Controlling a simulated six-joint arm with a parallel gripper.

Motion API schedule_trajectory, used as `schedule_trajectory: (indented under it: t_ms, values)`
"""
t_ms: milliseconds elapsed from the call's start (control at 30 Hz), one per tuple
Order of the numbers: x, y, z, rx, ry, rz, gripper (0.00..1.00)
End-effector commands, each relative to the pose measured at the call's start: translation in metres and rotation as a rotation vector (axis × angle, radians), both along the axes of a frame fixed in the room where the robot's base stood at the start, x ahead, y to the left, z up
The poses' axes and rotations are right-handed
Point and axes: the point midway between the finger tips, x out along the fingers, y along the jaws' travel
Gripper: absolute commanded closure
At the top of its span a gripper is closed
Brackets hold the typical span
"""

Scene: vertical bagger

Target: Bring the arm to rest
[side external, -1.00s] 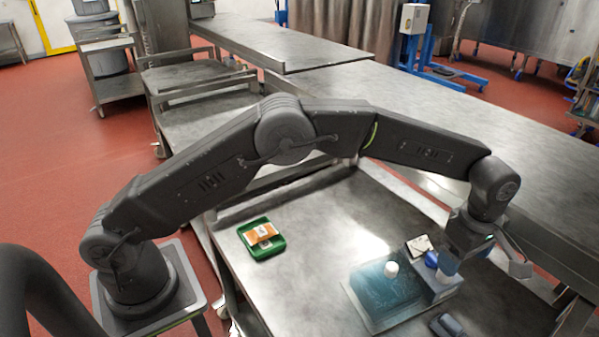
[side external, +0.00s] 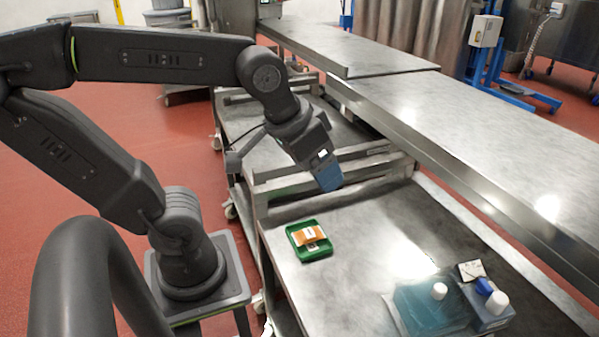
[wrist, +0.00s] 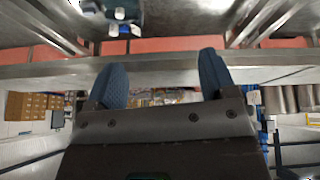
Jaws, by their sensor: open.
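My gripper (side external: 328,182) hangs in the air above the far edge of the steel cart, behind the green tray, and points down and to the right in the side view. In the wrist view my gripper (wrist: 160,88) shows two blue fingers set well apart with nothing between them. The gripper is open and touches nothing that I can see.
A green tray (side external: 325,250) holding an orange-and-white packet (side external: 308,235) sits on the cart top (side external: 365,290). A long steel table (side external: 450,130) runs behind.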

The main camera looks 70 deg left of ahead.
Motion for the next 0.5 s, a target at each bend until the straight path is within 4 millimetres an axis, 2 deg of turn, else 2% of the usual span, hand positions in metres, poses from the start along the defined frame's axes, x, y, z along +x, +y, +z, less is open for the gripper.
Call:
schedule_trajectory:
  t_ms: [33, 167, 500]
  values:
    - [-0.010, 0.003, -0.005, 0.019, -0.016, -0.026, 0.22]
    - [-0.023, 0.007, -0.014, 0.054, -0.032, -0.077, 0.22]
    - [-0.025, 0.007, -0.016, 0.063, -0.033, -0.090, 0.22]
